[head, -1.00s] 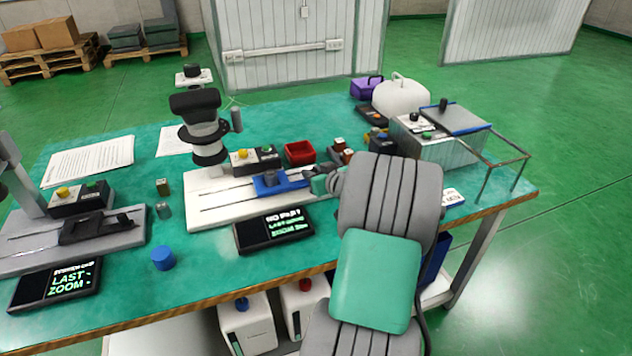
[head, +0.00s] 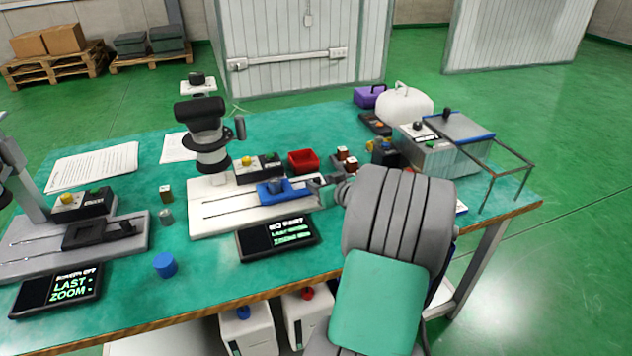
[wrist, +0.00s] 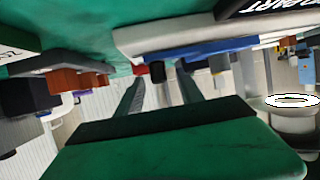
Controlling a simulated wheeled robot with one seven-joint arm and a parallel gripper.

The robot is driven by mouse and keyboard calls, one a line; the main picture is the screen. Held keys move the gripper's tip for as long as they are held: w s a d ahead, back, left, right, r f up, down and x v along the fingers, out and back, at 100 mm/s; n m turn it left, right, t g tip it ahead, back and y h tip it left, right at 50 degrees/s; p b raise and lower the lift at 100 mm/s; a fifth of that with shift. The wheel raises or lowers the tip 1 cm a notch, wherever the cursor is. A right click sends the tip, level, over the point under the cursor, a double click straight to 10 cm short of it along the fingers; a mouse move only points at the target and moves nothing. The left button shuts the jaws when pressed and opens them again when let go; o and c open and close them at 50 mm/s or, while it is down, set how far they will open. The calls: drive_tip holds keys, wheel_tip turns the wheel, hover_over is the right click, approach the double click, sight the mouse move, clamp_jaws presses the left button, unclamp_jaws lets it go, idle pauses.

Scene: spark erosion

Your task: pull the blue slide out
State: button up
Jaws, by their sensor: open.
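The blue slide (head: 272,194) lies on the white base plate (head: 215,222) of the middle station. My gripper (head: 322,184) is at the slide's right end, partly hidden by my grey arm. In the wrist view the blue slide (wrist: 200,50) runs across above the fingers. My gripper (wrist: 157,82) is open there, with its two grey fingers apart. A dark knob (wrist: 157,70) at the slide's end shows between the fingertips. I cannot tell whether either finger touches it.
A black display (head: 277,239) stands in front of the plate. A red bin (head: 303,161) and small brown-topped blocks (head: 346,160) are behind my gripper. A grey tank (head: 428,155) with a wire frame stands to the right. A similar station with a dark slide (head: 95,233) is at left.

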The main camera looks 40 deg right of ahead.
drive_tip(key=v, duration=0.5)
drive_tip(key=shift+w, duration=0.1)
